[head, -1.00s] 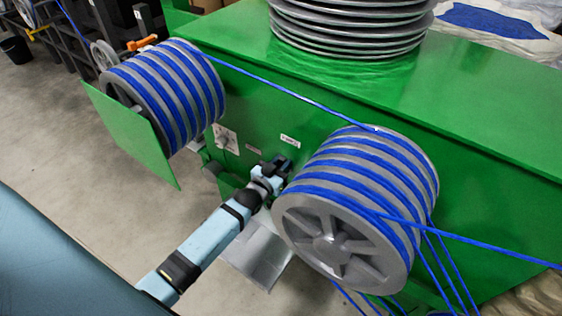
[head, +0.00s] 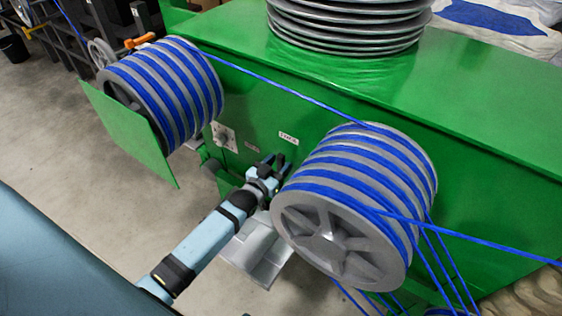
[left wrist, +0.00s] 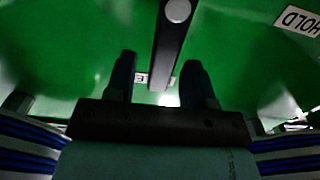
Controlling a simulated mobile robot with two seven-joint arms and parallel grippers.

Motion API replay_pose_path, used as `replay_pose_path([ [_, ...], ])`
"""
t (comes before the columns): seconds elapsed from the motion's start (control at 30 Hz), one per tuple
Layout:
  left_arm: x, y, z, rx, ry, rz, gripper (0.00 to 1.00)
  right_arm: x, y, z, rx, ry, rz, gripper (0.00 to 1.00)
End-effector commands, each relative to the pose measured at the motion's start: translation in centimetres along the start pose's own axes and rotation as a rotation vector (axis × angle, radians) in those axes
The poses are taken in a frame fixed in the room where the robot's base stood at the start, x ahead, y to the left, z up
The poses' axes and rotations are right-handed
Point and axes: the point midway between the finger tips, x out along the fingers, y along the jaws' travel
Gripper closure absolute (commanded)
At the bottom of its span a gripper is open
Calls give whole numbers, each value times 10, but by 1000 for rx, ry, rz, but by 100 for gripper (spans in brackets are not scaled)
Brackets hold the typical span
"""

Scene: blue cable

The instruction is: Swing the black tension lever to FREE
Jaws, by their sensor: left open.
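The black tension lever (left wrist: 168,50) shows in the left wrist view as a dark bar with a pale round pivot at its top. It hangs down between the two fingers of my left gripper (left wrist: 158,82), which is open, with a gap visible on either side of the bar. In the head view my left gripper (head: 273,164) is at the green machine's front face, left of the near drum; I cannot make out the lever there. A HOLD label (left wrist: 298,20) is upside down at upper right in the wrist view. A partly hidden white label (left wrist: 140,79) lies between the left finger and the lever.
The near grey drum (head: 345,205) wound with blue cable stands close to my gripper's right. Another wound drum (head: 165,95) is at the left beside a green plate (head: 130,135). Blue cable (head: 290,92) spans between them. Open floor lies at the left.

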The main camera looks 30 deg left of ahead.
Motion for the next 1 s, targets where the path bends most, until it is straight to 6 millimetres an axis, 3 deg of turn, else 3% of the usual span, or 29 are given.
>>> replay_pose_path([
  [0.3,-74,0,1,1,-4,1,51,1,0,2,0,-4,0,17],
  [0.5,-108,0,1,1,-3,0,51,1,-1,3,0,-3,-1,17],
  [0.7,-121,0,0,1,-1,1,51,0,-1,1,1,-1,-2,17],
  [1.0,-122,0,0,1,-1,1,51,0,-1,0,1,1,-2,17],
])
